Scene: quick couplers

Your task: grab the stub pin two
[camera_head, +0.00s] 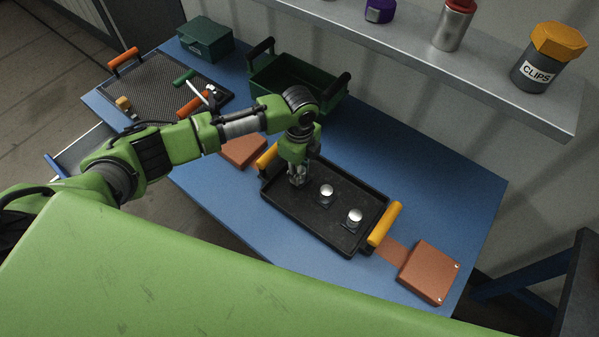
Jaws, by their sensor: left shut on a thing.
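A black tray (300,208) with yellow end handles lies on the blue table. Two silver round-topped stub pins stand in it, one near the middle (327,190) and one toward the right end (355,216). My left gripper (297,180) points down into the tray's left end, beside the middle pin. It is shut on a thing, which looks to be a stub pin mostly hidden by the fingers. I cannot tell which pin has which number. My right gripper is out of view.
A green crate (270,88) with black handles stands behind my arm. A dark mesh tray (150,88) with tools lies at the back left, near a green box (205,40). Orange-brown blocks lie left (243,151) and right (430,270) of the black tray. A shelf (480,65) runs above the back.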

